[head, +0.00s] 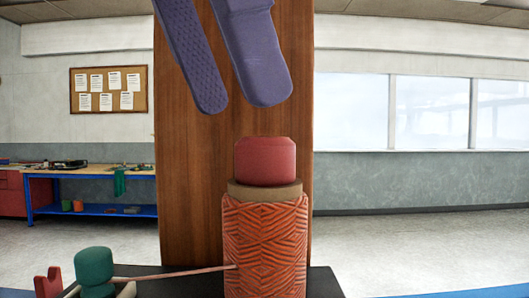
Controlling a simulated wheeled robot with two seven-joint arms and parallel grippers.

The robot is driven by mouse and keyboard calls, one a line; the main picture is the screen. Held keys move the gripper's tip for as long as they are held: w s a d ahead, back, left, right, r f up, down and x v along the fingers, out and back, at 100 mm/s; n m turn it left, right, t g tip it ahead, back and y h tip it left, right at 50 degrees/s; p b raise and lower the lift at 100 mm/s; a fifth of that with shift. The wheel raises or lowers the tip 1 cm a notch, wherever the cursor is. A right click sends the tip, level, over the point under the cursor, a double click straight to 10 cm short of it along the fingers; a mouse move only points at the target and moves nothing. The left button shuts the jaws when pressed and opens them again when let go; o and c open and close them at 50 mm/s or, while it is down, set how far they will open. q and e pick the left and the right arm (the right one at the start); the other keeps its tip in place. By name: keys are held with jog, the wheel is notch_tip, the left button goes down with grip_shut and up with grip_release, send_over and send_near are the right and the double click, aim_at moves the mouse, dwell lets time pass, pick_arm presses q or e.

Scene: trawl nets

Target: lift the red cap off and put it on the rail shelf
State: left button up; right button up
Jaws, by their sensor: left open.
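The red cap (265,161) sits on a tan ring (265,192) at the top of an upright orange net-wrapped cylinder (265,245). My left gripper (238,105) comes in from the top with two purple fingers apart. It is open and empty, above the cap and not touching it. The left finger is a little left of the cap, and the right finger is over the cap's top. I cannot make out a rail shelf. My right gripper is not in view.
A brown wooden panel (190,190) stands upright behind the cylinder. A thin cord (185,273) runs from the cylinder to a green knob (95,268) at lower left, beside a small red piece (47,283). A workbench (90,171) stands far left.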

pick_arm(q)
jog(key=x, duration=0.4)
jog(key=shift+w+d+f, duration=0.15)
jog(key=shift+f, duration=0.05)
jog(key=c, duration=1.1)
jog(key=shift+r, duration=0.15)
jog(key=shift+r, duration=1.25)
jog(key=s+a, duration=0.3)
jog(key=a, duration=0.2)
jog(key=s+a, duration=0.3)
jog(key=a, duration=0.2)
jog(key=s+a, duration=0.3)
jog(key=a, duration=0.2)
jog(key=shift+a+r, duration=0.35)
jog(key=shift+d+r, duration=0.1)
jog(key=shift+r, duration=0.15)
